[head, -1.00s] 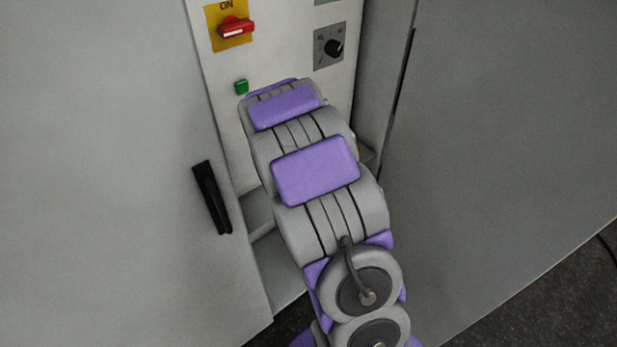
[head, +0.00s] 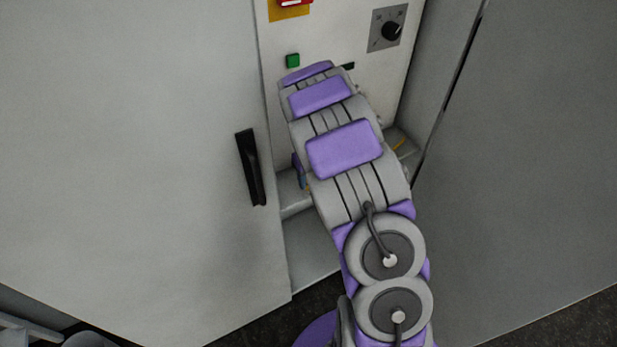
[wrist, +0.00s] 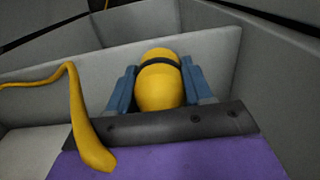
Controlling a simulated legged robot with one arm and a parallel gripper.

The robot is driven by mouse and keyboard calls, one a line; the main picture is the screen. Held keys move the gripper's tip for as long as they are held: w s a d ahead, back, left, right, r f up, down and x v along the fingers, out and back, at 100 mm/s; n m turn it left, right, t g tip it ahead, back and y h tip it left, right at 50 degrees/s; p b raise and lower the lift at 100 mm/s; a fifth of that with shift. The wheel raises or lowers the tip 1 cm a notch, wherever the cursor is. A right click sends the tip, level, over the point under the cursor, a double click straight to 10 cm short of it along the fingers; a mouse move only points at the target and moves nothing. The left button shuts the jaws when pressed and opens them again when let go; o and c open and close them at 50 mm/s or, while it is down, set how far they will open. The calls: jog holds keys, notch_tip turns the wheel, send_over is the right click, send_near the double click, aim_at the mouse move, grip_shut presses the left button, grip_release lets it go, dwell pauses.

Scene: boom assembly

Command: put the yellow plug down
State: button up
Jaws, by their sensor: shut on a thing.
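The yellow plug (wrist: 158,84), with a dark band around it, shows in the wrist view between the two blue fingers of my gripper (wrist: 160,76). The gripper is shut on it. A thick yellow cable (wrist: 82,120) curves at the left of the wrist view. Pale grey panel walls of the cabinet stand behind the plug. I cannot tell whether the plug touches a surface. In the head view, my arm reaches into the lower part of the cabinet and hides the plug. A small bluish part of my gripper (head: 300,172) shows left of the arm.
The cabinet panel carries a green button (head: 292,60), a rotary knob (head: 391,31) and a red switch (head: 294,3) cut by the frame edge. A door with a black handle (head: 251,168) stands left; a grey door (head: 530,170) stands right. A pale ledge (head: 308,255) lies low between them.

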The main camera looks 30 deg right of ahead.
jog(key=w, duration=0.2)
jog(key=w+d, duration=0.1)
jog(key=w, duration=0.1)
jog(key=shift+d+f+b, duration=0.1)
jog(key=shift+f+b, duration=0.1)
jog(key=shift+b, duration=0.1)
jog(key=shift+s+f+b, duration=0.1)
jog(key=shift+f+b, duration=0.6)
jog(key=shift+f, duration=1.1)
jog(key=o, duration=1.4)
jog(key=shift+r, duration=0.15)
notch_tip(320, 180, up, 11)
jog(key=p, duration=0.3)
jog(key=s+a+r, duration=0.3)
jog(key=s+r, duration=0.4)
jog(key=r, duration=0.1)
jog(key=s+a+r, duration=0.1)
jog(key=s+a, duration=0.3)
jog(key=s, duration=0.7)
jog(key=s+a+r+g, duration=0.1)
jog(key=s+a, duration=0.4)
jog(key=s, duration=0.6)
jog(key=s+a+r, duration=0.3)
jog(key=s+a, duration=0.1)
jog(key=s, duration=0.7)
jog(key=shift+s+a+g, duration=0.15)
jog(key=shift+s+g, duration=0.05)
jog(key=shift+g, duration=0.2)
